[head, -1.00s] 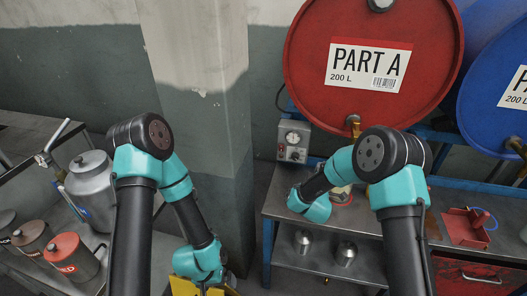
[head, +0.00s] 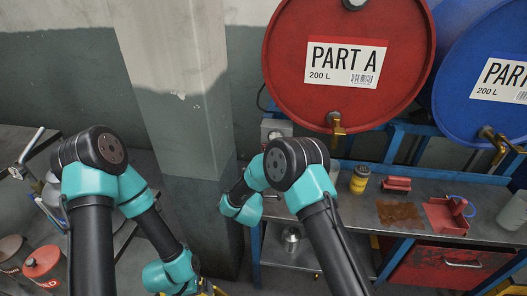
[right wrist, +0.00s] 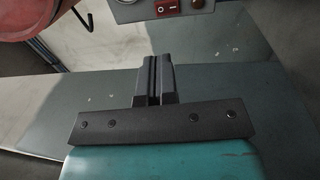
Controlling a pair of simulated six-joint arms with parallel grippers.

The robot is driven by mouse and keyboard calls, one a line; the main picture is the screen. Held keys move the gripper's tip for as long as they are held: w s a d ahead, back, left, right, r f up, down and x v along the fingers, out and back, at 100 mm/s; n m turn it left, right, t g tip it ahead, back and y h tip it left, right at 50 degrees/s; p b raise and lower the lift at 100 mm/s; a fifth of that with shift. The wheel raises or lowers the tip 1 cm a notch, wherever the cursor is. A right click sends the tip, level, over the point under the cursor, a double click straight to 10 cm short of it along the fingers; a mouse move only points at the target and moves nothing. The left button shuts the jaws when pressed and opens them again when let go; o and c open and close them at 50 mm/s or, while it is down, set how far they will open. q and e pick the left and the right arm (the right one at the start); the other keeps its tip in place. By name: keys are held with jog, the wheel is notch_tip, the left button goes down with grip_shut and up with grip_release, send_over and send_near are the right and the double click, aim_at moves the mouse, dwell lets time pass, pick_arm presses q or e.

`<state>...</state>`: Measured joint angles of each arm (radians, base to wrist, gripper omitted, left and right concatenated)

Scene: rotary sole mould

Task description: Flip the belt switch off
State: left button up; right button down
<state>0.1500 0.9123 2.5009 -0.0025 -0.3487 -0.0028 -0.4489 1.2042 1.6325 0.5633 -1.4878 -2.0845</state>
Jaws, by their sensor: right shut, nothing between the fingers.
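A grey control box (head: 274,129) is mounted under the red drum; my right arm hides most of it in the head view. The rocker's position is hard to tell. My right gripper (right wrist: 158,62) is shut and empty, pointing towards the box below the rocker, apart from it. Its fingers are hidden in the head view. My left wrist is at the bottom edge of the head view; its fingers are out of sight.
The red drum (head: 285,60) with a brass tap (head: 337,127) hangs above the metal bench (head: 345,205). A yellow jar (head: 360,179), a red block (head: 397,185) and a red tray (head: 438,216) are on the bench. A concrete pillar (head: 180,90) stands left of the box.

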jog(key=x, duration=1.3)
jog(key=shift+w+d, duration=0.1)
jog(key=shift+w, duration=0.05)
